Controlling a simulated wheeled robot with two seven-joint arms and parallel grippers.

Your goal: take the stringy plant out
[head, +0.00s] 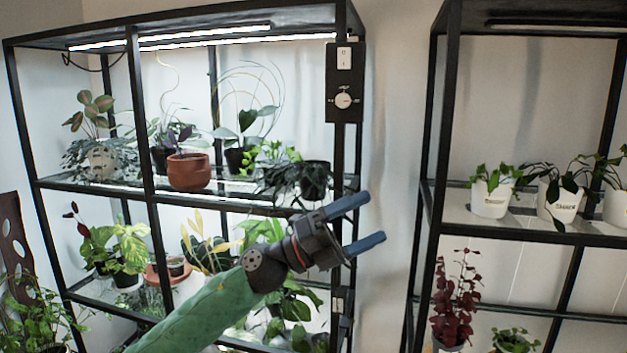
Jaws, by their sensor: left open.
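Two plants on the lit upper shelf could be the stringy one, and I cannot tell which is meant. One has trailing dark leaves (280,177) hanging from a black pot (315,180) at the shelf's right end. The other, behind it to the left, has broad leaves (248,118) in a dark pot with thin looping strands above. My left gripper (368,220) is open and empty, its two blue fingers pointing right. In the picture it is below and right of the black pot, by the rack's right post. My right gripper is out of view.
A terracotta pot (189,172) and other potted plants share the upper shelf. A black control box (345,82) hangs on the right post. A second rack at right holds white pots (491,198). Bare wall (395,120) shows between the racks.

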